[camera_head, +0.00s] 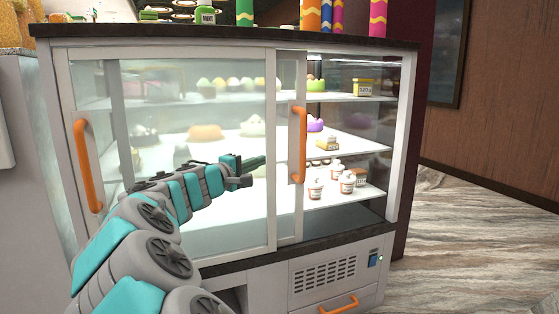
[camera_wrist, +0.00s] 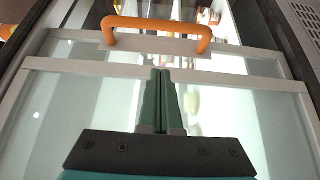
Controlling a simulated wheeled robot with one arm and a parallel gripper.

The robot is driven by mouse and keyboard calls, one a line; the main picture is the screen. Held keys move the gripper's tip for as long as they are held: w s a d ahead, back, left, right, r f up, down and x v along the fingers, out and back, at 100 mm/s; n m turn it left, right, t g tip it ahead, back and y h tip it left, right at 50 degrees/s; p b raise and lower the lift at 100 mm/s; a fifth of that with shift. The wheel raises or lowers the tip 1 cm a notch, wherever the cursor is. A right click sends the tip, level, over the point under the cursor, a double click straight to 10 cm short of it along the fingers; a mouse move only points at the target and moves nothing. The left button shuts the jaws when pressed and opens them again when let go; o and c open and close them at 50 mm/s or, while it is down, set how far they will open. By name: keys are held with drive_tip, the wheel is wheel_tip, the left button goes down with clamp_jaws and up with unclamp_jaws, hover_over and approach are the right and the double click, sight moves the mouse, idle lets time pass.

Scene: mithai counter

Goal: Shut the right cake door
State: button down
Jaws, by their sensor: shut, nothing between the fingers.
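The right cake door (camera_head: 292,215) is a sliding glass door with a white frame, slid to the left and largely overlapping the left door. Its upright orange handle (camera_head: 299,145) is on its right-hand edge. The right end of the case stands open. My gripper (camera_head: 262,160) is shut and empty, in front of the glass and left of that handle. In the wrist view the closed fingertips (camera_wrist: 162,72) point towards the orange handle (camera_wrist: 205,40), with a gap between them. The left door (camera_head: 225,225) has its own orange handle (camera_head: 88,165) at the far left.
Cakes and small tubs (camera_head: 347,181) sit on the shelves behind the opening. A vent grille (camera_head: 325,275) and a lower orange handle (camera_head: 338,305) are beneath. Jars and striped tubes (camera_head: 311,15) stand on the dark top. The floor (camera_head: 470,240) at right is clear.

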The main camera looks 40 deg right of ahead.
approach(279, 155)
drive_tip(key=s+d+r, duration=0.2)
drive_tip(key=d, duration=0.3)
drive_tip(key=shift+s+d+r, duration=0.1)
drive_tip(key=shift+s+d, duration=0.45)
drive_tip(key=shift+d, duration=0.25)
drive_tip(key=shift+s+d+r, duration=0.1)
drive_tip(key=shift+s+d, duration=0.5)
drive_tip(key=shift+d, duration=0.25)
drive_tip(key=s+d, duration=0.3)
drive_tip(key=d, duration=1)
drive_tip(key=s+d, duration=0.3)
drive_tip(key=d, duration=1)
drive_tip(key=s+d, duration=0.3)
drive_tip(key=d, duration=1.1)
drive_tip(key=shift+s+p, duration=0.3)
drive_tip(key=shift+s+d+f, duration=0.1)
